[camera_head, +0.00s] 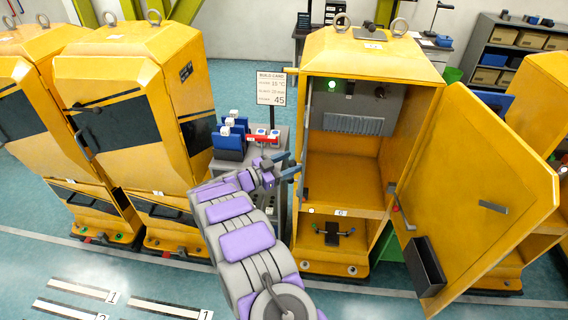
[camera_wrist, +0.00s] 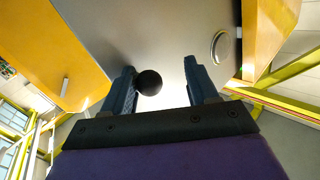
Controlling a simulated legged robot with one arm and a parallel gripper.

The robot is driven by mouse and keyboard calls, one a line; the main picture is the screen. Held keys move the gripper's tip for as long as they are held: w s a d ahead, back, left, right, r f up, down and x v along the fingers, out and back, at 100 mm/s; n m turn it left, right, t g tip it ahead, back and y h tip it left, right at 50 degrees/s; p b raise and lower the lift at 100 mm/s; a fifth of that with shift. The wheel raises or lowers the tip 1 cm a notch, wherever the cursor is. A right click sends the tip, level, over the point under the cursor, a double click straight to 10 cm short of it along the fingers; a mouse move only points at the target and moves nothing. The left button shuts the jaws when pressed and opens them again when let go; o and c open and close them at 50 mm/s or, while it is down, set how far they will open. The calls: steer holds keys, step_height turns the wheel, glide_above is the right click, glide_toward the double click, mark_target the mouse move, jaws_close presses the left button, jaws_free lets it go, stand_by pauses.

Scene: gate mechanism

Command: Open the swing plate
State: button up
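My gripper (camera_head: 290,168) is beside the left edge of the open yellow cabinet, with its blue fingers pointing right. In the wrist view my gripper (camera_wrist: 168,90) is open, its two fingers apart. A round black knob (camera_wrist: 149,83) shows between them, closer to the left finger; I cannot tell if it touches. Behind the knob is a broad pale grey plate (camera_wrist: 180,35), likely the swing plate, with a round silver fitting (camera_wrist: 221,46) at its right. In the head view a thin grey upright strip (camera_head: 306,135) at the cabinet's left edge may be this plate seen edge-on.
The cabinet's yellow door (camera_head: 480,190) stands swung open to the right. Its inside (camera_head: 345,178) has an empty shelf. A grey cart (camera_head: 230,167) with blue and red parts stands left of my gripper, under a build card (camera_head: 271,88). More yellow cabinets (camera_head: 140,95) stand left.

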steer(key=v, duration=1.8)
steer(key=shift+w+a+f+b, duration=0.2)
steer(key=shift+w+a+b, duration=0.1)
steer(key=shift+b, duration=0.05)
